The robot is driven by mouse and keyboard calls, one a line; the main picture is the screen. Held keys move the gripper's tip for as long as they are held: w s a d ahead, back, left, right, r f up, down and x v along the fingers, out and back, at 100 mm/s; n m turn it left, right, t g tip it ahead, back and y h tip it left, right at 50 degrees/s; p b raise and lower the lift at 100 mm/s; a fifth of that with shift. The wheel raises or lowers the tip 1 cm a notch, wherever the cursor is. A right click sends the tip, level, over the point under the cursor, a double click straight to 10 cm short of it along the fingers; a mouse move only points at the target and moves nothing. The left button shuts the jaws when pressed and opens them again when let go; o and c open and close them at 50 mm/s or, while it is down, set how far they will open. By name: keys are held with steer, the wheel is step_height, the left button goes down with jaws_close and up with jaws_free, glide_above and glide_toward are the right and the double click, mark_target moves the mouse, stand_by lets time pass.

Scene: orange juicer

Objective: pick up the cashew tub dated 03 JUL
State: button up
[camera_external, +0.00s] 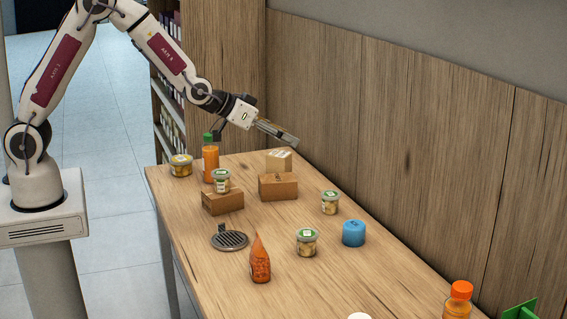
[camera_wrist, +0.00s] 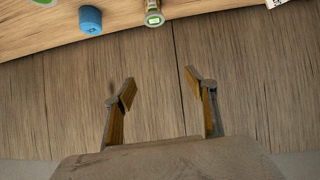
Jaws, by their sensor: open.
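Several small clear tubs with pale contents stand about the table in the external view. One tub (camera_external: 221,181) with a green-edged lid sits on a cardboard box. Two more green-edged tubs are on the table, one toward the wall (camera_external: 330,202) and one nearer the middle (camera_external: 307,242). Another tub (camera_external: 181,166) with a yellowish lid stands at the far left. I cannot read any date. My gripper (camera_external: 290,138) is open and empty, above the table's far end by the wall. In the wrist view its fingers (camera_wrist: 161,79) are apart before the wood panelling, with a tub (camera_wrist: 154,14) at the top.
Cardboard boxes (camera_external: 278,187) and an orange bottle (camera_external: 210,160) crowd the far end. A drain grate (camera_external: 230,240), an orange pouch (camera_external: 260,262) and a blue cylinder (camera_external: 353,233) are mid-table. A wood-panelled wall (camera_external: 400,130) borders the right. The front left tabletop is clear.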

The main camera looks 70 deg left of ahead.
steer(key=w+d+f+t, duration=0.1)
steer(key=w+f, duration=0.3)
steer(key=f, duration=0.3)
steer(key=t, duration=0.2)
glide_toward(324, 194)
steer(key=shift+y, duration=0.4)
steer(key=w, duration=0.1)
steer(key=w+d, duration=0.1)
steer(key=w, duration=0.1)
steer(key=w+f, duration=0.1)
steer(key=shift+w+d, duration=0.2)
steer(key=shift+d, duration=0.05)
steer(key=shift+w, duration=0.1)
steer(key=shift+x, duration=1.15)
steer(key=shift+w+a+f, duration=0.1)
steer(key=shift+a+x, duration=0.15)
steer(key=shift+x, duration=0.6)
steer(key=shift+a+x, duration=0.2)
steer(key=shift+x, duration=1.55)
